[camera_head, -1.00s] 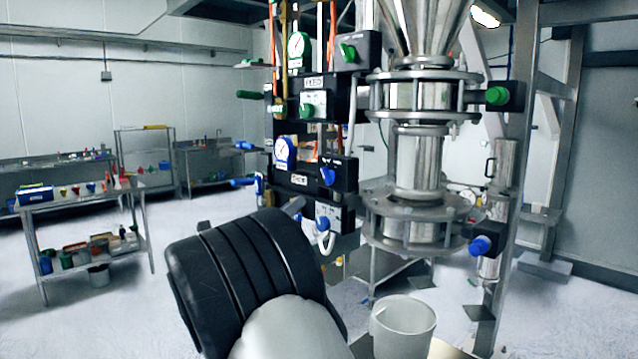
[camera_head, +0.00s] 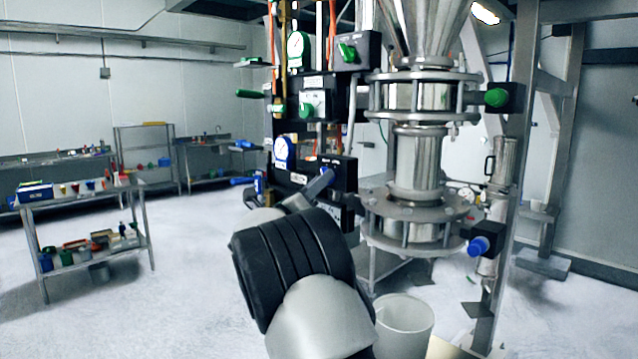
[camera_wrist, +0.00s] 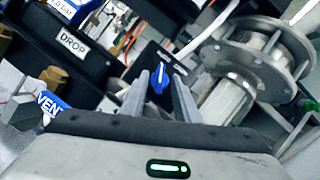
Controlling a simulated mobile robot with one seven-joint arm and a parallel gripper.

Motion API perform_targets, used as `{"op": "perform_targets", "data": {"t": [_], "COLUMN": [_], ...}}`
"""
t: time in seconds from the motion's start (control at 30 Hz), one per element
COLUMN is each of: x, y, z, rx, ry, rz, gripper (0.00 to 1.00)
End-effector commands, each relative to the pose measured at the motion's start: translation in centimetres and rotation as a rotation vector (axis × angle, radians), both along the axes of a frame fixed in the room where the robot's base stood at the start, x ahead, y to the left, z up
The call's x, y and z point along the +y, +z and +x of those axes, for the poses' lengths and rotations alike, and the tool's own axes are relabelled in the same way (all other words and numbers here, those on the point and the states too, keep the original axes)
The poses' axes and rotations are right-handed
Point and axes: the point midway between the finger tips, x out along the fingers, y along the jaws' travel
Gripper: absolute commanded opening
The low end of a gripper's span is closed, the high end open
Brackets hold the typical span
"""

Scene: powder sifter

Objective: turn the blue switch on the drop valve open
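The blue switch (camera_wrist: 158,82) is a small knob on a black box, below and right of the white DROP label (camera_wrist: 72,42) in the wrist view. My gripper (camera_wrist: 160,77) is open, its two fingers pointing at the box, with the switch showing between their tips. I cannot tell whether either finger touches it. In the head view the black box (camera_head: 346,174) is at the right of the lower blue gauge, and a grey fingertip of my gripper (camera_head: 324,181) reaches its left front, largely covering the switch.
The steel sifter column (camera_head: 418,165) stands right of the box, with a blue knob (camera_head: 479,246) at its lower right. A white bucket (camera_head: 403,322) is below. A blue VENT handle (camera_wrist: 50,103) is close to the gripper's left. Open floor lies at left.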

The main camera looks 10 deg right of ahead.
Motion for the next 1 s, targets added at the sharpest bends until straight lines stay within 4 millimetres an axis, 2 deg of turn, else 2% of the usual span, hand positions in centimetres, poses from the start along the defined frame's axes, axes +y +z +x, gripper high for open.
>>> {"op": "perform_targets", "data": {"t": [0.03,0.2,0.63,1.0], "x": [0.01,0.01,0.11,0.26], "y": [-0.02,-0.02,-0.21,-0.28], "z": [-0.01,-0.02,0.05,0.26], "rx": [0.000,0.000,-0.049,-0.281], "ry": [0.000,0.000,0.001,0.000], "rz": [0.000,0.000,0.032,0.186], "gripper": [0.26,0.00,0.00,0.00]}}
